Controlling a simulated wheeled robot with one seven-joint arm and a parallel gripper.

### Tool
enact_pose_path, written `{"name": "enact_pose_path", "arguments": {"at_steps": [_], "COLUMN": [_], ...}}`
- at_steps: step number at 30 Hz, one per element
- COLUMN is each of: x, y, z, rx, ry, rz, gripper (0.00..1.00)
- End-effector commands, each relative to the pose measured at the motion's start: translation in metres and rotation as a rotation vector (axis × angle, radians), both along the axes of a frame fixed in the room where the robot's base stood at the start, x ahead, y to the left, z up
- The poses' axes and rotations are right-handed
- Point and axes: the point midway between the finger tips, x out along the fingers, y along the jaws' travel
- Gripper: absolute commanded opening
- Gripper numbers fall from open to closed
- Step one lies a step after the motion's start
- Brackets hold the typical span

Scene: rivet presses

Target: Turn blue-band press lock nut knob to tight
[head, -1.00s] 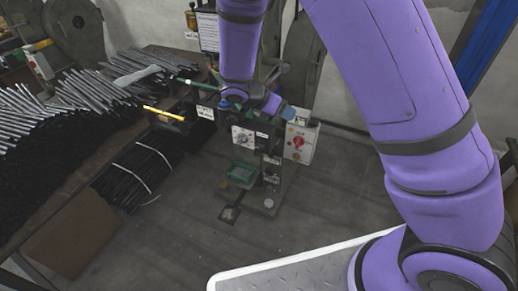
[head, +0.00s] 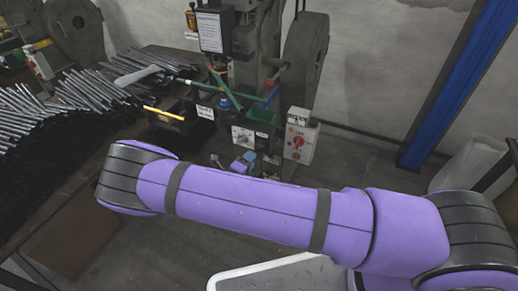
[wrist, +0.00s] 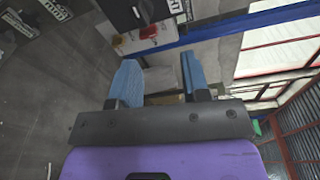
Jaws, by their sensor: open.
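A dark press (head: 243,70) with green parts stands at the back centre in the head view. No blue band is clear on it, and I cannot pick out the lock nut knob. A white panel with a round dial (head: 243,137) is on its front. My gripper shows in the wrist view (wrist: 158,75) with its two blue fingers apart and nothing between them. In the head view the blue fingers (head: 243,162) seem to show just below the dial panel, partly hidden behind my purple arm.
A pale box with a red knob (head: 297,142) stands right of the dial; it also shows in the wrist view (wrist: 148,32). Metal rods (head: 75,98) cover the left bench. A yellow-barred dark box (head: 165,114) sits at the bench edge. A blue post (head: 445,90) stands right.

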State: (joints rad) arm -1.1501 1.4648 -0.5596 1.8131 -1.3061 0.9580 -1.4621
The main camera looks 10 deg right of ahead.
Motion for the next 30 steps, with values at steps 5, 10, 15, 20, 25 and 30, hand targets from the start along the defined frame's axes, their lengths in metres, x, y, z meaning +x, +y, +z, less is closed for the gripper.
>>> {"name": "enact_pose_path", "arguments": {"at_steps": [5,10,15,20,25,30], "x": [-0.001,0.002,0.018,0.040,0.063,0.078], "y": [0.008,0.007,-0.005,-0.024,-0.041,-0.052], "z": [-0.023,-0.028,-0.028,-0.028,-0.028,-0.028], "rx": [-0.119,-0.149,-0.148,-0.147,-0.147,-0.145], "ry": [0.052,0.065,0.065,0.063,0.063,0.064], "rz": [0.092,0.113,0.113,0.111,0.111,0.112], "gripper": [0.43,0.43,0.43,0.43,0.43,0.43]}}
